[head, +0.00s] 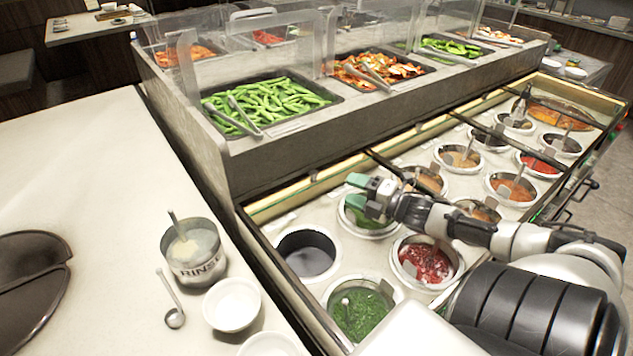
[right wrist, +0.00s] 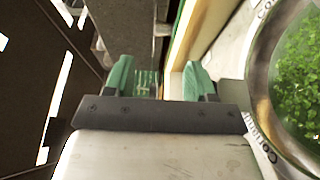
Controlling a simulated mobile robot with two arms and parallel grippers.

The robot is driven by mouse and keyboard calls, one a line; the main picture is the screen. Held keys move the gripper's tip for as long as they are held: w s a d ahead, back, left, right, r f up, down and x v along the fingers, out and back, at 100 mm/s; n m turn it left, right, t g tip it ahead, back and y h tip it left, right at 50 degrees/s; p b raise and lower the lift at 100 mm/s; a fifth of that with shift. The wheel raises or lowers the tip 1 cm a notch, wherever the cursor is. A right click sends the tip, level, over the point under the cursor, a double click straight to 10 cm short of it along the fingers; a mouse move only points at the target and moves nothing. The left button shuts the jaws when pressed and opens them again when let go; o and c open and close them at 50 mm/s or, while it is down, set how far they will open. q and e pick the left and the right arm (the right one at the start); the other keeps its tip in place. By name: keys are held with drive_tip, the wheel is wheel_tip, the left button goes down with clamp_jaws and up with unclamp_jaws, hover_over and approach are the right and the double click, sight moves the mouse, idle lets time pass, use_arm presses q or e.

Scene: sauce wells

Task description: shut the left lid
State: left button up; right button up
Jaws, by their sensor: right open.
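The sauce counter (head: 285,222) has a long frame with a pale lit back edge, crossed by dark bars (head: 388,166). I cannot clearly make out the left lid; the wells at the near left end look uncovered. My right gripper (head: 355,191) is open and empty, above a well of green sauce near the counter's back edge. In the right wrist view its two green fingertips (right wrist: 160,78) are apart, with the pale lit edge (right wrist: 188,45) beyond them. A metal-rimmed well of green herbs (right wrist: 300,85) shows at the right there. My left gripper is out of view.
Open wells hold a dark sauce (head: 307,256), red sauce (head: 428,262) and chopped herbs (head: 360,314). A raised food shelf with clear guards (head: 180,60) stands behind. A rinse pot (head: 197,262), ladle (head: 170,305) and white bowl (head: 232,304) sit on the left worktop.

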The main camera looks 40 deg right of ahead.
sight(317, 177)
drive_tip(key=shift+f+b+x, duration=0.15)
drive_tip(key=shift+b+x, duration=0.1)
drive_tip(key=shift+x, duration=2.45)
drive_tip(key=shift+f+b+x, duration=0.15)
drive_tip(key=shift+b+x, duration=0.1)
drive_tip(key=shift+x, duration=2.45)
clamp_jaws()
